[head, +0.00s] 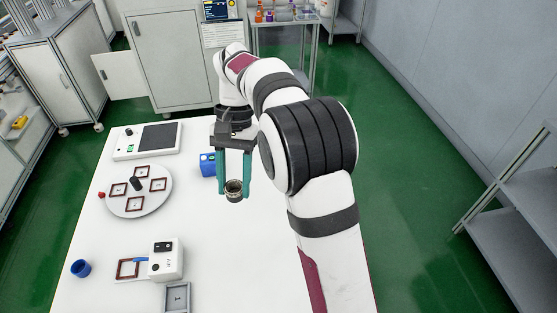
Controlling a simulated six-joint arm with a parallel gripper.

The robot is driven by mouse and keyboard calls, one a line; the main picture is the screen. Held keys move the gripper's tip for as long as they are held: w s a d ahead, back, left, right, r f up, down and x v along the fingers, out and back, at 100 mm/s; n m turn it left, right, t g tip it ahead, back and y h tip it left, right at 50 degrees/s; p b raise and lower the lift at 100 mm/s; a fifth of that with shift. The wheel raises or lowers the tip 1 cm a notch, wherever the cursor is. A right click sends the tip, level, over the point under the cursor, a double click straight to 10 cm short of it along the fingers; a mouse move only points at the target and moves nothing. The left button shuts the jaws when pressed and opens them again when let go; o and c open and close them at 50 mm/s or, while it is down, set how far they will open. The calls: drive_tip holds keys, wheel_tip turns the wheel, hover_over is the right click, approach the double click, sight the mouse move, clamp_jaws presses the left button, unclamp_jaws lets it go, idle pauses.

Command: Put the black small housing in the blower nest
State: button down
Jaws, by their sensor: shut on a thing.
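My gripper (234,186) hangs over the middle of the white table with its teal fingers pointing down. It is shut on a small dark round housing (234,197), open at the top with a paler rim; this looks like the black small housing. It seems to be held above the table, though its exact height is hard to tell. The blower looks to be the white box (166,262) with a blue nozzle, at the front of the table. A brown square frame, likely the blower nest (119,275), lies at the nozzle on its left. The frame looks empty.
A round turntable (122,206) with several brown square frames and a black centre post stands at left. A blue cup (81,268) is front left, a grey tray (177,297) at the front edge. A blue block (208,164) sits behind my gripper, a flat device (148,141) farther back.

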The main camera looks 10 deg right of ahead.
drive_tip(key=a+f+m+t+y, duration=0.1)
drive_tip(key=a+f+m, duration=0.25)
drive_tip(key=a, duration=0.45)
drive_tip(key=a+f+m+t+y, duration=0.1)
drive_tip(key=a+f+m, duration=0.25)
drive_tip(key=a, duration=0.45)
drive_tip(key=m+t, duration=0.2)
drive_tip(key=m, duration=0.5)
hover_over(126, 270)
drive_tip(key=d, duration=0.1)
wheel_tip(126, 270, down, 6)
drive_tip(key=shift+y, duration=0.4)
drive_tip(key=shift+f, duration=3.2)
drive_tip(key=shift+d+f, duration=0.1)
drive_tip(key=shift+f, duration=0.7)
